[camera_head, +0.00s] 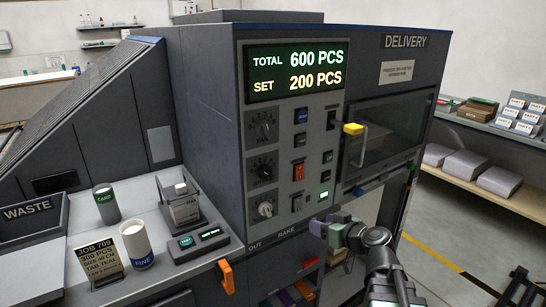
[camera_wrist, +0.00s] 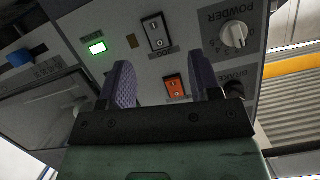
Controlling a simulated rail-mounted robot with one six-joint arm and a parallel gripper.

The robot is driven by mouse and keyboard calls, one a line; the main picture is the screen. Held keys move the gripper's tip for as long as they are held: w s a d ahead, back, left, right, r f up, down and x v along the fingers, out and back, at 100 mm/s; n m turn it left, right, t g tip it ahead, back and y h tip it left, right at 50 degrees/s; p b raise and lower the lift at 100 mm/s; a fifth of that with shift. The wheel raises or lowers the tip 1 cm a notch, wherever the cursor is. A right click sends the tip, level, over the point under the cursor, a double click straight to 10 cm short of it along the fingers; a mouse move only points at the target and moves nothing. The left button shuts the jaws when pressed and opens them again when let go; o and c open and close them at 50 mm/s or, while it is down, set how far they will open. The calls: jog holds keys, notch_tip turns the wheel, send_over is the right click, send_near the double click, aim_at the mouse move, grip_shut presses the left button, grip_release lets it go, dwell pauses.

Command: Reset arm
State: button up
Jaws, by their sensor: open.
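Behind the fingers are an orange rocker switch (camera_wrist: 174,86), a black rocker switch (camera_wrist: 156,32), a lit green button (camera_wrist: 97,47) and the POWDER knob (camera_wrist: 233,35). Whether the fingertips touch the panel I cannot tell.
The display (camera_head: 297,71) reads TOTAL 600 PCS, SET 200 PCS.

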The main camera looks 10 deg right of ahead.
jog(key=s+a+f+m+g+h+p, duration=0.2)
jog(key=s+f+g+h, duration=0.1)
jog(key=s+g, duration=0.3)
jog(key=s+a+f+m+g+h+p, duration=0.2)
jog(key=s+f+g+h+p, duration=0.1)
jog(key=s+g, duration=0.3)
jog(key=shift+s+a+f+g+h, duration=0.15)
jog(key=shift+s+f+g+h, duration=0.15)
jog(key=shift+s+f+h, duration=0.5)
jog(key=shift+s+r, duration=0.2)
jog(key=shift+r, duration=0.05)
